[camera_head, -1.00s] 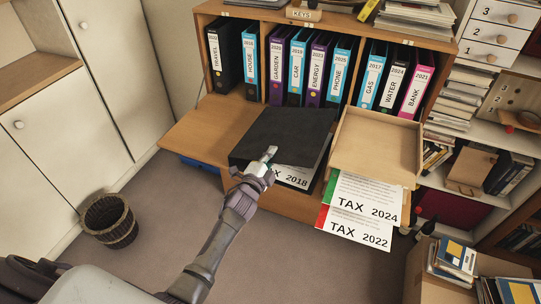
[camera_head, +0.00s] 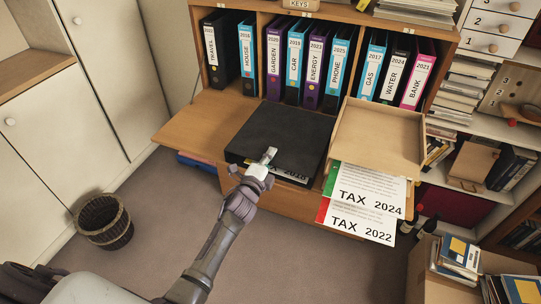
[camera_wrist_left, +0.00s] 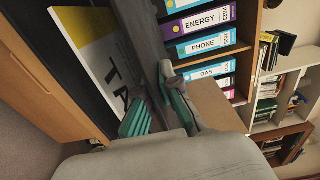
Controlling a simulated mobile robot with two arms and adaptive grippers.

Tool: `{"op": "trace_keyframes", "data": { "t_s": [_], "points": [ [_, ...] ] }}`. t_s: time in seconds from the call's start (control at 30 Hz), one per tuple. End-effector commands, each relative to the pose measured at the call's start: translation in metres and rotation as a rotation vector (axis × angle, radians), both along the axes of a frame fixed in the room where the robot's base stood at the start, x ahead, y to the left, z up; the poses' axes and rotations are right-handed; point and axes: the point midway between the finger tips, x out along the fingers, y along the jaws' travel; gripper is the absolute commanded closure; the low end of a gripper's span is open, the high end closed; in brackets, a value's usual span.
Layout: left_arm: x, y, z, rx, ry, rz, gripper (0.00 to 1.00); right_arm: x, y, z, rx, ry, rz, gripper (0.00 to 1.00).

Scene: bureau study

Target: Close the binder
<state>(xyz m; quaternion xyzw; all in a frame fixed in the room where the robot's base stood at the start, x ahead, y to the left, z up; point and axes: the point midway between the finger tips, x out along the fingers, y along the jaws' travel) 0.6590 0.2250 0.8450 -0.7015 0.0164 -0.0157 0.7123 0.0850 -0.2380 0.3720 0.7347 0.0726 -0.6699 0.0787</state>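The black binder (camera_head: 282,130) lies on the wooden fold-down board. Its cover is lowered almost flat, and a strip of the TAX 2018 page (camera_head: 278,171) shows below its front edge. My left gripper (camera_head: 268,155) is at the front edge of the cover, seeming to touch it. In the left wrist view the green-padded fingers (camera_wrist_left: 160,112) are close to the dark cover edge, with the white and yellow page (camera_wrist_left: 92,45) beside them. Whether the fingers grip anything is unclear. My right gripper is not in view.
A wooden tray (camera_head: 378,137) stands right of the binder. TAX 2024 (camera_head: 368,190) and TAX 2022 (camera_head: 362,222) sheets hang over the front edge. Upright binders (camera_head: 315,65) fill the shelf behind. A wicker bin (camera_head: 103,221) is on the floor at left.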

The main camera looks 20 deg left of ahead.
Motion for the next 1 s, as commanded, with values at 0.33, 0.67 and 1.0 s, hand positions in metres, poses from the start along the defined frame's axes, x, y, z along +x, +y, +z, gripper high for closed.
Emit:
{"op": "trace_keyframes", "data": {
  "t_s": [0.33,0.67,1.0],
  "points": [
    [-0.001,0.001,-0.003,0.002,0.005,0.002,0.86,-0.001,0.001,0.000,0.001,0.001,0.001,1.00],
    [-0.037,0.003,-0.004,0.003,0.007,0.002,0.86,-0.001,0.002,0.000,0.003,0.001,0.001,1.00],
    [-0.104,0.006,-0.003,0.002,0.008,0.002,0.86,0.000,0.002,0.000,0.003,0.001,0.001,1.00]
  ]
}}
